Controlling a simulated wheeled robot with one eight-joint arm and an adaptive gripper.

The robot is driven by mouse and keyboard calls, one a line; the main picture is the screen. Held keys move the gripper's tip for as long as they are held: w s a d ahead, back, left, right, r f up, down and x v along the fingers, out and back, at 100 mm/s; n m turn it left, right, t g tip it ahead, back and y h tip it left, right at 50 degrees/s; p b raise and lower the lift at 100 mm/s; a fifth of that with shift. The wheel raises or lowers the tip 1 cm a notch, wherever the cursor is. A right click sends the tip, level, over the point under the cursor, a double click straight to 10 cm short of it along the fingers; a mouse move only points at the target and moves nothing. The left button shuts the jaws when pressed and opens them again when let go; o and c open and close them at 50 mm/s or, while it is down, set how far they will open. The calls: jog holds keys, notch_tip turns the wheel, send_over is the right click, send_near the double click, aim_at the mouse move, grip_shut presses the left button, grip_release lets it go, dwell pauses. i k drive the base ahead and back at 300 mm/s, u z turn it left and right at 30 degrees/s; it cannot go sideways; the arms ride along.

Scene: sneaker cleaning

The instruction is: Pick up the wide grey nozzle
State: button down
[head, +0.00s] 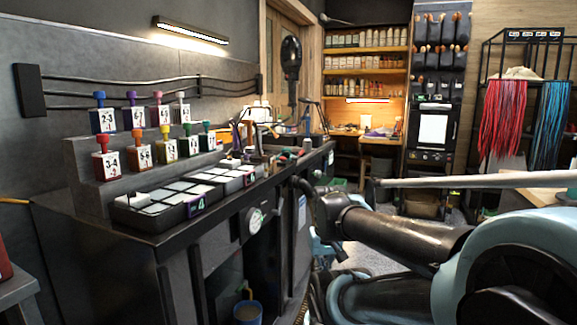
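I cannot pick out a wide grey nozzle with certainty in the head view. Small items lie on the dark bench (150,248) beyond the black trays, too small to tell apart.
A stepped grey rack (88,190) holds several numbered, colour-topped blocks. A black tray (150,218) of pale square pads stands before it. A blue cup (248,313) is below the bench. Shelves of bottles (365,60) and hanging laces (503,115) are behind.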

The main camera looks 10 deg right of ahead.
aim_at(257, 156)
jog(key=u, duration=0.05)
jog(key=k, duration=0.55)
jog(key=z, duration=0.75)
jog(key=i, duration=1.75)
jog(key=u, duration=0.45)
